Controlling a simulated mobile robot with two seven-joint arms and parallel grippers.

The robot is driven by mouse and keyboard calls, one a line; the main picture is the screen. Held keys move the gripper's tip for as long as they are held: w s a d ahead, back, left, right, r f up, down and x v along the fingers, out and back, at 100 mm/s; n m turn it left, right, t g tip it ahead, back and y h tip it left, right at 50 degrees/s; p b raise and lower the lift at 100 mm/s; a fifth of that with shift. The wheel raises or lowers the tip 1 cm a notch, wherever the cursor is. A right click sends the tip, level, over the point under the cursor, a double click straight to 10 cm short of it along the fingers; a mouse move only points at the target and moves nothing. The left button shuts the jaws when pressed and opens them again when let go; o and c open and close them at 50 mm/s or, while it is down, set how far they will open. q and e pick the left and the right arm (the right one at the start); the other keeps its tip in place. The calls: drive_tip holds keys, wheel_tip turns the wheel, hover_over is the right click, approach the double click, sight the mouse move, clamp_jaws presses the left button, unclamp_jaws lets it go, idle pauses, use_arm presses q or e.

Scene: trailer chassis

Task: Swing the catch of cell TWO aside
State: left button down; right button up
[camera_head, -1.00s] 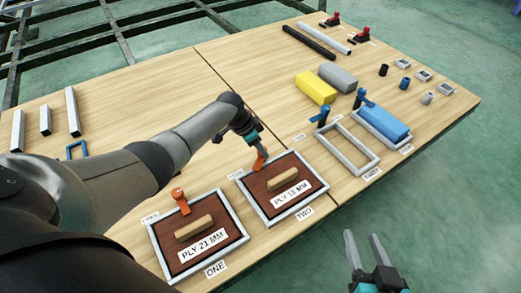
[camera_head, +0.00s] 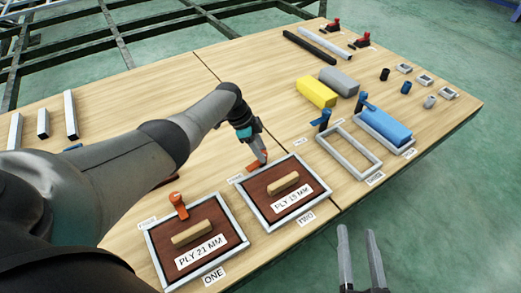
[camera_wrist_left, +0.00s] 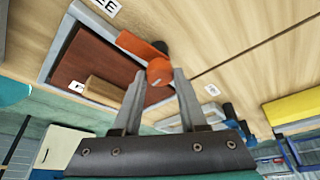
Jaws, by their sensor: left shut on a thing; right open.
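My left gripper (camera_head: 261,160) is shut on the orange catch (camera_head: 252,167) at the far edge of cell TWO (camera_head: 300,213). In the left wrist view the fingertips (camera_wrist_left: 160,80) close around the catch's round orange knob (camera_wrist_left: 160,72); its flat orange arm (camera_wrist_left: 130,43) runs toward the frame's corner. Whether the arm still overlaps the board's edge is hard to tell. Cell TWO holds a dark red plywood board (camera_head: 259,188) with a wooden handle (camera_head: 283,183) and a "PLY 15 MM" label. My right gripper (camera_head: 361,260) is open and empty off the table's near edge.
Cell ONE (camera_head: 160,270) holds a similar board with an orange catch (camera_head: 178,204) at its far side. An empty grey frame (camera_head: 366,170) and a blue block (camera_head: 385,125) lie to the right. Yellow (camera_head: 316,92) and grey (camera_head: 338,80) blocks lie beyond.

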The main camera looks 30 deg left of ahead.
use_arm(q)
drive_tip(key=shift+w+a+m, duration=0.15)
drive_tip(key=shift+a+m, duration=0.05)
drive_tip(key=shift+m, duration=0.4)
drive_tip(key=shift+m+g, duration=0.3)
drive_tip(key=shift+g, duration=0.1)
drive_tip(key=shift+c, duration=2.2)
unclamp_jaws()
drive_tip(key=shift+d, duration=0.15)
drive_tip(key=shift+r, duration=0.1)
